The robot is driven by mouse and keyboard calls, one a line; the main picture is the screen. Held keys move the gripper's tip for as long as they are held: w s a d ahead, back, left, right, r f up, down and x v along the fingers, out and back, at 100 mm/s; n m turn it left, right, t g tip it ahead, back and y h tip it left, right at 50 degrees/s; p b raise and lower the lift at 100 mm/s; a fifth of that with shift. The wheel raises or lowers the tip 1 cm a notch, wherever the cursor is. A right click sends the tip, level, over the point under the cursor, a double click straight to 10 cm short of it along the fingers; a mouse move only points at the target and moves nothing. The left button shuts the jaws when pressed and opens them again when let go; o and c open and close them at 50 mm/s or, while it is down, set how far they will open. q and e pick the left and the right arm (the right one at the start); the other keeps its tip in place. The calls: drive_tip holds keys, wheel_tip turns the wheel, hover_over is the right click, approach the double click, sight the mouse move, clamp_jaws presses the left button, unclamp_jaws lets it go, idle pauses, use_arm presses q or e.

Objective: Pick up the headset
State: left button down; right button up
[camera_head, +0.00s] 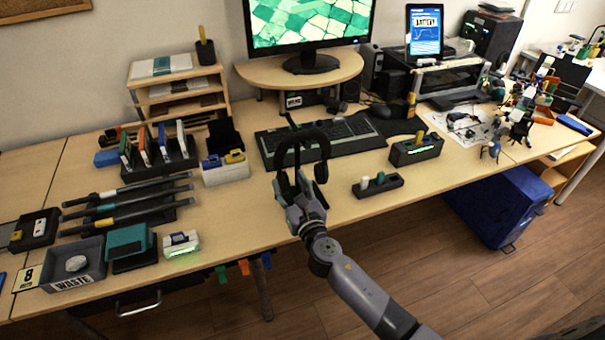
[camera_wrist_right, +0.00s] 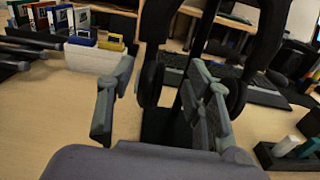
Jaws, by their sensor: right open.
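The black headset (camera_head: 321,172) hangs upright near the front edge of the desk, in front of the keyboard. Its arched band is on top and its ear cups hang down. A dark upright, seemingly its stand, shows between the cups in the right wrist view. My right gripper (camera_head: 299,184) is open, just in front of and below the headset. In the right wrist view its fingers (camera_wrist_right: 160,92) are spread, with one ear cup (camera_wrist_right: 150,82) beyond the gap between them. I cannot tell whether they touch the headset. My left gripper is in neither view.
A keyboard (camera_head: 335,137) lies behind the headset. A small dark holder (camera_head: 377,187) with pegs stands to the right, and a white box (camera_head: 226,173) to the left. A monitor (camera_head: 308,22) stands at the back. Bare desk lies left of my gripper.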

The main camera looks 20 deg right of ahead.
sight(282, 173)
drive_tip(key=w, duration=0.5)
drive_tip(key=shift+a+f+b, duration=0.2)
drive_tip(key=shift+a+b, duration=0.1)
drive_tip(key=shift+a, duration=0.1)
drive_tip(key=shift+r, duration=0.1)
drive_tip(key=shift+c, duration=0.2)
clamp_jaws()
